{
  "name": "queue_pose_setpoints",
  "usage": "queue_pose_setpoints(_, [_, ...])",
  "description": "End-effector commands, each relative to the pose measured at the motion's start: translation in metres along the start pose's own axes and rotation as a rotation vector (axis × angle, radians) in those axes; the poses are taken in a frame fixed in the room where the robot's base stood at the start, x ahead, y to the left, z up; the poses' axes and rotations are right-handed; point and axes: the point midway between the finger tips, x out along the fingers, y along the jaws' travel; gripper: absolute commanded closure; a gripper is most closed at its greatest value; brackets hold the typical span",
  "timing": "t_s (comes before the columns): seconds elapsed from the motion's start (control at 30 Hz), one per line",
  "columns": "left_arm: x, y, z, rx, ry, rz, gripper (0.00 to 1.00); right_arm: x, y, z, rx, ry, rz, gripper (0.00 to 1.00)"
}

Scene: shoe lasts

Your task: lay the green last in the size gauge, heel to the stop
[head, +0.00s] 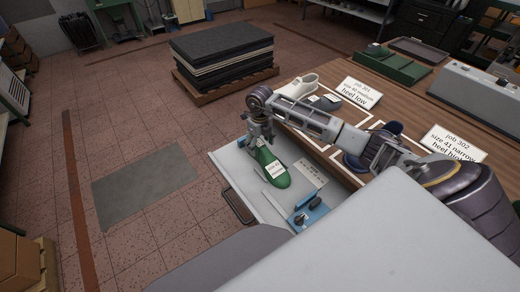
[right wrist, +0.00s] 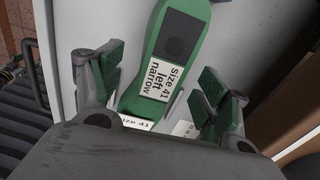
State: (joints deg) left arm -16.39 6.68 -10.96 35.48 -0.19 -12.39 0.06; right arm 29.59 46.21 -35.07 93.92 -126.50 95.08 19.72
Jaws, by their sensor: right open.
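The green last (head: 278,181) lies sole down on a pale grey board (head: 232,162), with a white label on top. In the right wrist view the last (right wrist: 140,92) shows a dark patch and the label "size 41 left narrow". My right gripper (head: 258,142) is above the end of the last farther from the head camera. Its green-padded fingers are open, one on each side of the last, with gaps visible. A "size 41" tag shows partly behind the gripper body. I cannot clearly make out the gauge's stop. My left gripper is out of view.
A blue fixture with dark knobs (head: 310,212) sits on the board's near side, by a printed plate (head: 309,171). Stacked dark sheets (head: 222,50) stand behind.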

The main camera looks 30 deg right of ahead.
Motion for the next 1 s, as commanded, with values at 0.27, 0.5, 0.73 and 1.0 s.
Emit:
queue_pose_setpoints(0.27, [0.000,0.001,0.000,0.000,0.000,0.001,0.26,-0.043,-0.001,0.001,-0.001,-0.003,-0.002,0.24])
queue_pose_setpoints(0.5, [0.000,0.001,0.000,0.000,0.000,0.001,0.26,-0.069,0.000,0.001,0.000,-0.002,-0.001,0.24])
queue_pose_setpoints(0.73, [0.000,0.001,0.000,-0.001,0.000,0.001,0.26,-0.076,-0.001,0.000,0.000,0.001,-0.001,0.24])
queue_pose_setpoints(1.0, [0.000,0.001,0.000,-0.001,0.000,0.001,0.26,-0.076,0.000,0.000,0.000,0.000,-0.001,0.24])
